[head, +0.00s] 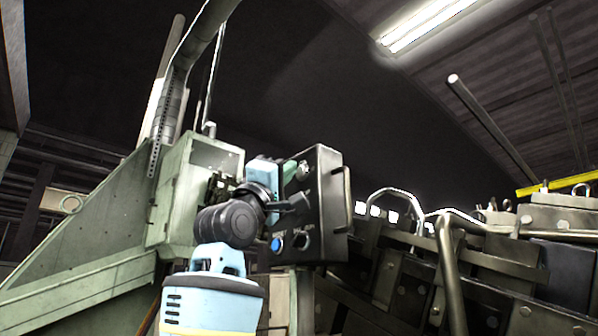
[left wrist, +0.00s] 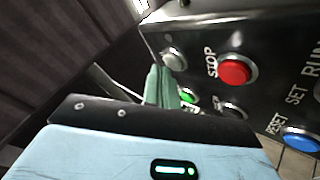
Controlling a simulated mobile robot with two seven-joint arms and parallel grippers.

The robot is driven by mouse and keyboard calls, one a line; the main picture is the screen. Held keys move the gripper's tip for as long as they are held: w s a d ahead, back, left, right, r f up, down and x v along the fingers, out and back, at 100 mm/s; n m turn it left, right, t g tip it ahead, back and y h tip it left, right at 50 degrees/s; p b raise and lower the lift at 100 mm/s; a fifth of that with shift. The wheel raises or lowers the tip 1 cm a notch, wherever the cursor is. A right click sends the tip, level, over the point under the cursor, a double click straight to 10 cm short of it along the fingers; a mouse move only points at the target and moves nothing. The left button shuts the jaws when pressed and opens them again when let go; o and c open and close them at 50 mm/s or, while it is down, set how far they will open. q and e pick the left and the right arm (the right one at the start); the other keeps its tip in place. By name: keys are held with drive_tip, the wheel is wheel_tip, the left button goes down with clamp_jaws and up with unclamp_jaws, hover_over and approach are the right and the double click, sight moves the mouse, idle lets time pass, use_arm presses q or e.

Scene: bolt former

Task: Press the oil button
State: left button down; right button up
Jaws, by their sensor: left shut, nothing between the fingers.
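The black control box (head: 329,205) stands right of centre in the head view, and its button face (left wrist: 255,65) fills the upper right of the left wrist view. I see a red STOP button (left wrist: 235,70), a blue RESET button (left wrist: 301,140), a green button (left wrist: 190,97) and a pale grey button (left wrist: 174,59). I cannot read an oil label; the text beside the green button is partly hidden. My left gripper (head: 291,172) is shut and empty, its teal fingers (left wrist: 161,87) close to the grey and green buttons. I cannot tell whether they touch. My right gripper is not in view.
A pale green machine housing (head: 192,185) stands left of the control box. A handle (head: 347,195) sticks out on the box's right side. Dark metal machinery (head: 520,260) with bent pipes fills the lower right.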

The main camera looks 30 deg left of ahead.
use_arm(q)
drive_tip(key=shift+w+d, duration=0.2)
drive_tip(key=shift+w, duration=0.25)
idle(0.5)
drive_tip(key=shift+s, duration=0.15)
drive_tip(key=shift+s+a, duration=0.3)
drive_tip(key=shift+s, duration=0.35)
drive_tip(key=shift+s, duration=0.1)
drive_tip(key=shift+s+a, duration=0.35)
drive_tip(key=shift+s, duration=0.4)
drive_tip(key=shift+s+a, duration=0.3)
drive_tip(key=shift+s, duration=0.4)
drive_tip(key=shift+s+a, duration=0.35)
drive_tip(key=shift+s, duration=0.4)
drive_tip(key=shift+f, duration=0.1)
